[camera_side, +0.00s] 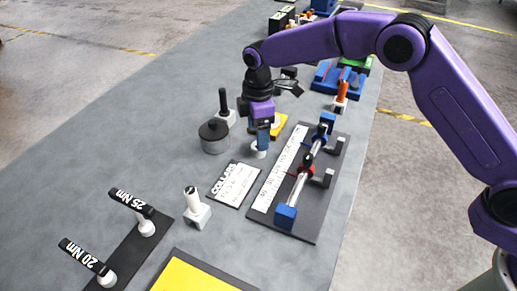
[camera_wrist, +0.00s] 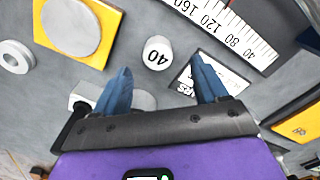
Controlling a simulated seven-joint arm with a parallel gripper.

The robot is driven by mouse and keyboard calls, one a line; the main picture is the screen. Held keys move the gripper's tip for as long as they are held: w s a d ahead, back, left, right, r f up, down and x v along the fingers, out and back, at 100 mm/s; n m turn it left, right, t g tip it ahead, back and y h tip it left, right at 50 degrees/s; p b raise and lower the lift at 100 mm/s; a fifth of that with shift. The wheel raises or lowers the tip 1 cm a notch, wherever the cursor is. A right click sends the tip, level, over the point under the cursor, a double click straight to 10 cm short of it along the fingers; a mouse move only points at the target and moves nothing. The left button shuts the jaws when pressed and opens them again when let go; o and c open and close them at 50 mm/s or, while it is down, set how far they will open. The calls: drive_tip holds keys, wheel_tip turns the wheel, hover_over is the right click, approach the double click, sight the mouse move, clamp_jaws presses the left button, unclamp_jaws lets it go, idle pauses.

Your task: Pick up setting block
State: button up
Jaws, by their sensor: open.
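A short white cylinder marked 40 (camera_wrist: 157,53), the likeliest setting block, stands on the grey bench. In the side view the white cylinder (camera_side: 259,153) stands just below my gripper (camera_side: 264,140), its top partly hidden by the blue fingers. In the wrist view my gripper (camera_wrist: 160,72) is open and empty. Its two blue fingers point toward the cylinder, which shows beyond the gap between their tips. I cannot tell whether the fingers touch it.
A dark board (camera_side: 325,207) with a rod, blue end blocks and a printed scale (camera_wrist: 222,30) lies to the right. A COLLARS card (camera_side: 235,184) lies in front. A yellow plate (camera_wrist: 105,15) and a dark lidded pot (camera_side: 214,137) are close. Bare bench lies left.

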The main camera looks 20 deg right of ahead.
wheel_tip(320, 180, down, 5)
drive_tip(key=shift+w+d, duration=0.1)
drive_tip(key=shift+w, duration=0.05)
drive_tip(key=c, duration=1.1)
